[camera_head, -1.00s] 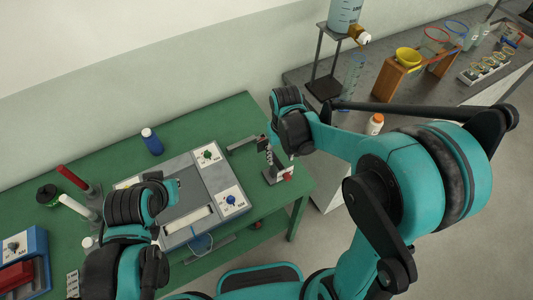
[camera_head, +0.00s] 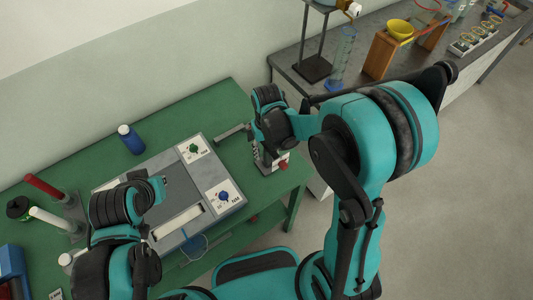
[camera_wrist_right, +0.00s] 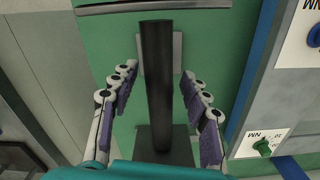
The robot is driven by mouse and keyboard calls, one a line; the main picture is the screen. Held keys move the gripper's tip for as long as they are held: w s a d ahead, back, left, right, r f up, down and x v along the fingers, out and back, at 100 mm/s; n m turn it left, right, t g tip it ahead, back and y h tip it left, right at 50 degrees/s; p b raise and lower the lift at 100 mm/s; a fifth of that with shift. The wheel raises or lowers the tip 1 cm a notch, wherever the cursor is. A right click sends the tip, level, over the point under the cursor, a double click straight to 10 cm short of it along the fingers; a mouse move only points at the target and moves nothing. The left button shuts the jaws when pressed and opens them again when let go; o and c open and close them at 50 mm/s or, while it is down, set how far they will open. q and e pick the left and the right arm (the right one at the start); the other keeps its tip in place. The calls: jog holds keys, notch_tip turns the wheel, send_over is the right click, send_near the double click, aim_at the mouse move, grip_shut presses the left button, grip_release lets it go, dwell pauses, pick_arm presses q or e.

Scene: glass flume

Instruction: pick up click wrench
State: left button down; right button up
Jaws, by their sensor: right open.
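In the right wrist view a dark upright bar (camera_wrist_right: 157,85) runs between the two fingers of my right gripper (camera_wrist_right: 159,72). The gripper is open, with a gap between each finger and the bar. The bar ends over a dark base plate (camera_wrist_right: 160,147), with a pale square plate (camera_wrist_right: 176,52) behind its upper part. I cannot tell for certain whether this bar is the click wrench. In the head view my right gripper (camera_head: 262,156) is low over the right end of the green table, largely hidden by its wrist.
A grey tester (camera_head: 168,192) with green and blue knobs fills the middle of the green table (camera_head: 205,100). A grey angled bar (camera_head: 230,132) lies beside my right wrist. A blue bottle (camera_head: 131,139), a red-handled tool (camera_head: 42,185) and a white-handled one (camera_head: 52,219) stand further left.

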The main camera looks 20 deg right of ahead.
notch_tip(320, 180, down, 3)
jog(key=shift+r+b, duration=0.2)
jog(key=shift+b, duration=0.1)
grip_shut()
jog(key=shift+r, duration=0.1)
